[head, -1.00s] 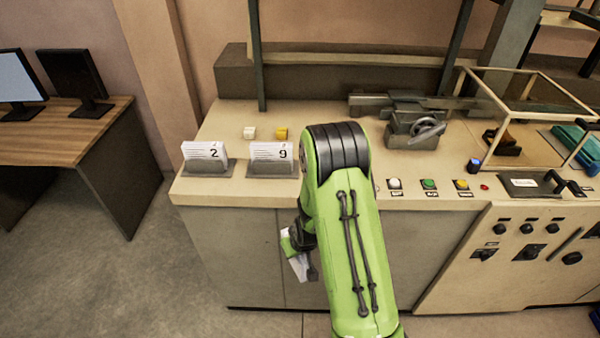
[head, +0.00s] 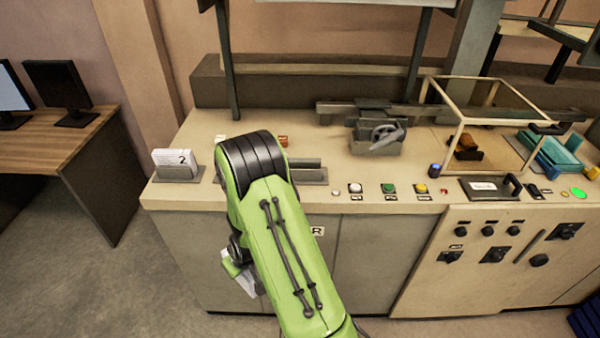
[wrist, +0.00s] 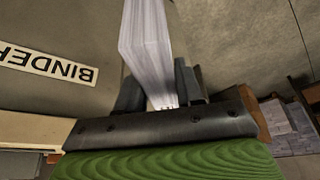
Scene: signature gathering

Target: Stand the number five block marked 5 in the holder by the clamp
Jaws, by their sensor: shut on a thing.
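My gripper (head: 236,262) hangs low in front of the cabinet, left of my green arm. It is shut on a white block of pages (head: 246,281). In the wrist view the white block (wrist: 148,45) stands between the dark fingers (wrist: 160,90); no digit shows on its visible faces. An empty grey holder (head: 308,176) is on the counter's front part, just right of my arm. The grey clamp (head: 376,138) stands behind and to the right of this holder. Another holder (head: 180,175) at the left carries a block marked 2 (head: 175,160).
Several push buttons (head: 389,189) line the counter's front edge. A framed clear case (head: 470,120) stands at the right. Small white (head: 220,138) and orange (head: 283,140) pieces lie behind the holders. A BINDER label (wrist: 45,65) is on the cabinet front.

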